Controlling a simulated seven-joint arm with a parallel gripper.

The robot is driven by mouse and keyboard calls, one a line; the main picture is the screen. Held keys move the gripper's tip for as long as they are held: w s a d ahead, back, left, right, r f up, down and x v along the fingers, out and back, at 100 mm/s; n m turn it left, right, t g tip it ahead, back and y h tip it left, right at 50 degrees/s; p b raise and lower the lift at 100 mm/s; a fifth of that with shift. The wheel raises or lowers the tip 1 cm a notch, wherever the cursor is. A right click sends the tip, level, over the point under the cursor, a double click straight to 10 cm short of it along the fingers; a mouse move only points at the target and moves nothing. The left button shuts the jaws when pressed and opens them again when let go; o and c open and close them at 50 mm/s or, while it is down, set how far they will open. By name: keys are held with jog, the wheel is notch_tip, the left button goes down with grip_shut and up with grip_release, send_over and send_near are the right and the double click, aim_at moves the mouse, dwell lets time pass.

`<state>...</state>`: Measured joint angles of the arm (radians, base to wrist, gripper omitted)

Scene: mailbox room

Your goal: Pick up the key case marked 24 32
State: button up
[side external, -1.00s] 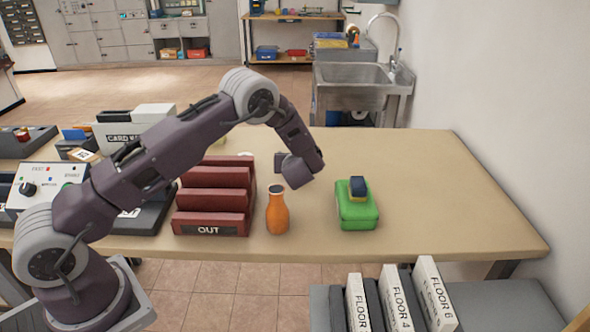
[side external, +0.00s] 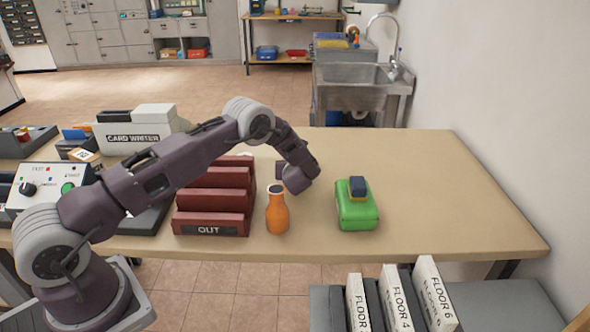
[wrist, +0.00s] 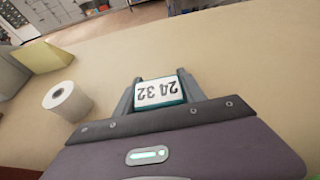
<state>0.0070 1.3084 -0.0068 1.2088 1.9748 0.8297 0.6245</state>
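The key case (wrist: 161,92) has a white label reading 24 32, upside down in the wrist view, and a teal edge. It sits between the two fingers of my gripper (wrist: 161,94), which appear to touch it on both sides. In the side external view my gripper (side external: 285,178) is low over the table, behind the orange bottle (side external: 277,211). The case cannot be made out there. Whether it rests on the table or is raised is not clear.
A white roll (wrist: 67,101) and a yellow block (wrist: 42,57) stand left of my gripper in the wrist view. The red OUT rack (side external: 212,215) is close by. A green box (side external: 357,211) with a blue-and-yellow item stands right. The table's right side is clear.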

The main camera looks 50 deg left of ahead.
jog(key=c, duration=0.3)
